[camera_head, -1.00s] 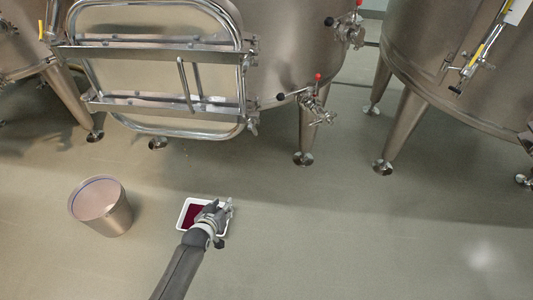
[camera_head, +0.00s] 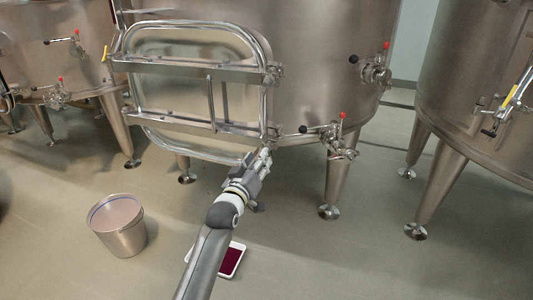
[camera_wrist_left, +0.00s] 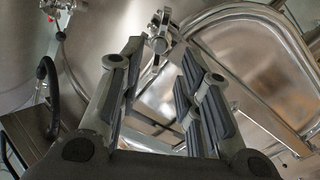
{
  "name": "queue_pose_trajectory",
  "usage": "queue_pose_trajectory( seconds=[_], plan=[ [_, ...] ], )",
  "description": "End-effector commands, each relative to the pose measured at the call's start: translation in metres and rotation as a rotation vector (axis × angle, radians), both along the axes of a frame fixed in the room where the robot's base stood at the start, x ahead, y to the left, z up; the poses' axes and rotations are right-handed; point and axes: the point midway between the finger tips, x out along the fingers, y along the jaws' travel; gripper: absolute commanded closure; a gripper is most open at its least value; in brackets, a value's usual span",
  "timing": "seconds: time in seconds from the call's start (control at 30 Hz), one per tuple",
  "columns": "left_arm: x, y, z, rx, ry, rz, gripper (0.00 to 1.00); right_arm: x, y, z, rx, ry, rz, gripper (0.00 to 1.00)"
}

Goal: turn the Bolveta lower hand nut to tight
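The steel vat (camera_head: 310,60) in the middle has a framed hatch door (camera_head: 150,90) with two crossbars. No name is readable on it. The lower hand nut is at the right end of the lower crossbar (camera_head: 185,118), partly hidden by my left gripper (camera_head: 265,158). In the left wrist view, a metal nut fitting (camera_wrist_left: 158,38) shows beyond and between the fingertips of my left gripper (camera_wrist_left: 163,55). The fingers are apart with nothing held between them. I cannot tell whether they touch the nut. My right gripper is not in view.
A steel bucket (camera_head: 118,228) stands on the floor at left. A white tray (camera_head: 240,247) with dark red contents lies partly behind my left arm. Valves with red knobs (camera_head: 340,140) project right of the hatch. Other vats (camera_head: 470,80) stand on both sides.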

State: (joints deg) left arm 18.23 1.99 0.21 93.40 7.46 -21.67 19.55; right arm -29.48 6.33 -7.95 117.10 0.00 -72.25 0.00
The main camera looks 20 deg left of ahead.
Motion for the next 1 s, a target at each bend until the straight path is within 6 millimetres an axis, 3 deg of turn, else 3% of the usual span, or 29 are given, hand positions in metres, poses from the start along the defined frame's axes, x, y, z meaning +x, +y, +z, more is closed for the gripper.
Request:
queue_pose_trajectory(
  seconds=[0.2,0.43,0.93,1.0],
  plan=[
    [0.035,-0.002,-0.001,0.000,0.000,-0.001,0.68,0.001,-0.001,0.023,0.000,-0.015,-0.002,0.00],
    [0.061,-0.003,-0.001,0.000,0.000,-0.001,0.68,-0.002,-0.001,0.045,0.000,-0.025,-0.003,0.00],
    [0.072,-0.003,-0.001,0.001,0.001,0.000,0.68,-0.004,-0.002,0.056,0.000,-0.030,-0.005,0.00],
    [0.072,-0.003,-0.001,0.001,0.001,0.000,0.74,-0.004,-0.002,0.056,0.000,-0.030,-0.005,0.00]
  ],
)
